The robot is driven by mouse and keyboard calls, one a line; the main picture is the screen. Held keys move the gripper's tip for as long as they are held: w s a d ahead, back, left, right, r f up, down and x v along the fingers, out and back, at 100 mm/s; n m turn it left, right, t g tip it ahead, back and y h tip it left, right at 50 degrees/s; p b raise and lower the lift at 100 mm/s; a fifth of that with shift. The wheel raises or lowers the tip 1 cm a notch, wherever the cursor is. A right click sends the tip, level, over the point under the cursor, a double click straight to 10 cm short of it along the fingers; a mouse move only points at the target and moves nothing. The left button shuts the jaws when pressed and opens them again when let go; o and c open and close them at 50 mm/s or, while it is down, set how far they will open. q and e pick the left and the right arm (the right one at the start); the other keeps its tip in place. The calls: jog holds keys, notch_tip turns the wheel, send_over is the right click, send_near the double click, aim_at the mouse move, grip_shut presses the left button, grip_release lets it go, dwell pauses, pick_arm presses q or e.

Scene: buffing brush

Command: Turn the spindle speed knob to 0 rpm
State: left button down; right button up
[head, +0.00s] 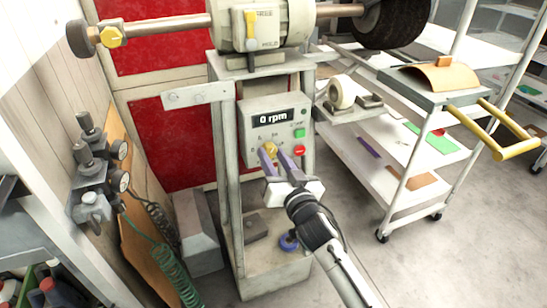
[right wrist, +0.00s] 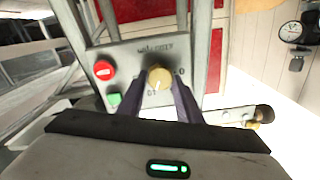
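The yellow spindle speed knob (head: 270,149) sits on the grey control box (head: 256,108), below a display (head: 272,117) that reads "0 rpm". My right gripper (head: 277,156) is at the box front with its two purple-grey fingers apart. In the right wrist view the knob (right wrist: 158,76) lies between the fingertips (right wrist: 160,84), with a narrow gap seeming to show at its sides. I cannot tell whether a finger touches it. A pale pointer mark shows on the knob's face. My left gripper is not in view.
A green button (head: 299,133) and a red button (head: 299,150) sit right of the knob. The buffing motor (head: 285,25) and its shaft are above the box. A bracket arm (head: 197,95) sticks out left. A white cart with a yellow handle (head: 510,150) stands right.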

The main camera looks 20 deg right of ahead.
jog(key=shift+c, duration=0.5)
jog(key=shift+n, duration=0.4)
jog(key=n+p, duration=0.1)
jog(key=n, duration=0.3)
jog(key=shift+n, duration=0.3)
jog(key=n, duration=0.6)
jog(key=shift+a+f+n, duration=0.1)
jog(key=shift+a+n, duration=0.05)
jog(key=shift+n, duration=0.15)
jog(key=n, duration=1.1)
jog(key=shift+f+n+p, duration=0.1)
jog(key=shift+n+p, duration=0.2)
jog(key=shift+n, duration=0.1)
jog(key=o, duration=1)
